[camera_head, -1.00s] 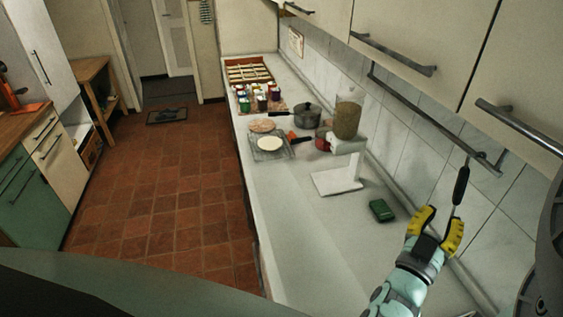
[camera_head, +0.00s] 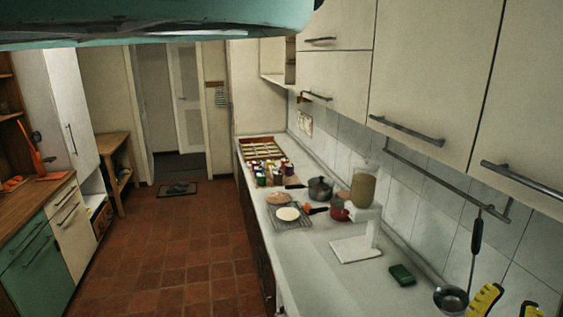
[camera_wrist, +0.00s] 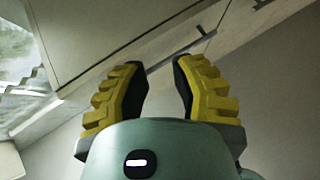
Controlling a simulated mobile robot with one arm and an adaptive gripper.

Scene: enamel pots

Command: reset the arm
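My gripper (camera_head: 508,296) shows only as two yellow fingertips at the bottom right edge of the head view; the rest of it is cut off. In the wrist view my gripper (camera_wrist: 162,75) has its two yellow and black fingers spread apart with nothing between them. A ladle (camera_head: 476,238) with a black handle hangs on the wall rail, just left of and behind the fingertips in the picture. Its metal bowl (camera_head: 451,299) is near the counter.
A rail (camera_head: 430,176) and cupboards (camera_head: 425,75) line the wall above the counter (camera_head: 310,262). A green box (camera_head: 402,275), a white stand (camera_head: 356,250), a jar on a scale (camera_head: 364,185) and a dark pot (camera_head: 320,190) stand there.

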